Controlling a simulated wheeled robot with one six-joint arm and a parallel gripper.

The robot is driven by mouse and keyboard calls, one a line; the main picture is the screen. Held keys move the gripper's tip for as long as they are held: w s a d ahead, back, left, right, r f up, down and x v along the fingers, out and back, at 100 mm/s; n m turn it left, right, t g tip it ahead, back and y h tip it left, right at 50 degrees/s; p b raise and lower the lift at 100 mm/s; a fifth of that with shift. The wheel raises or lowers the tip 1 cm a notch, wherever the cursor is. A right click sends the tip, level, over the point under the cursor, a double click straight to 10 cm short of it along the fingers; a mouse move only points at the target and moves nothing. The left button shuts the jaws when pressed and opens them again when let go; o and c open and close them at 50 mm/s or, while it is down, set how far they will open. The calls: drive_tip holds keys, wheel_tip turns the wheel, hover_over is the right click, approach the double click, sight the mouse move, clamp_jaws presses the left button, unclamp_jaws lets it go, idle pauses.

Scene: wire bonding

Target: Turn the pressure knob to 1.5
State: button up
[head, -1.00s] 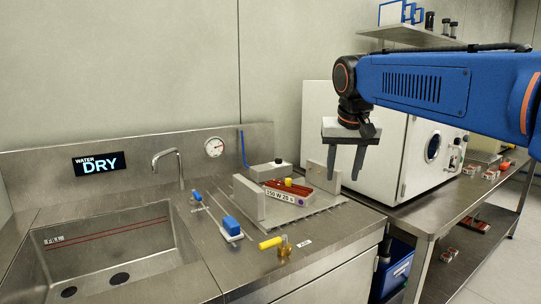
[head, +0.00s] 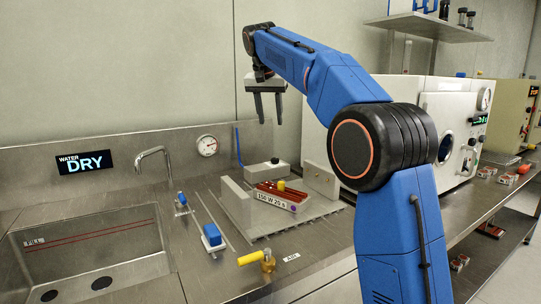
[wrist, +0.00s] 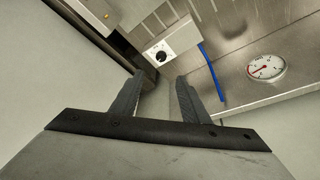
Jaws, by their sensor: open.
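The pressure knob is a small black dial (wrist: 161,57) on a pale box (wrist: 174,46) with a blue hose. In the head view, the knob (head: 275,160) sits on top of the box (head: 262,173) against the back wall of the bench. Its setting is too small to read. A round white pressure gauge with a red needle (head: 207,145) is on the backsplash; it also shows in the wrist view (wrist: 267,67). My gripper (head: 270,120) is open and empty, above the box. In the wrist view the knob lies just beyond my fingertips (wrist: 160,78), apart from them.
A fixture with upright plates (head: 237,207) holds a red carrier labelled 150 W 20 s (head: 277,203) in front of the box. A blue hose (head: 238,147) rises beside it. A yellow-handled valve (head: 252,258), a blue-handled part (head: 211,236) and a sink (head: 90,250) lie nearer.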

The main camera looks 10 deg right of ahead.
sight(275, 159)
drive_tip(key=x, duration=1.7)
drive_tip(key=shift+w+f, duration=0.1)
drive_tip(key=shift+w, duration=0.25)
clamp_jaws()
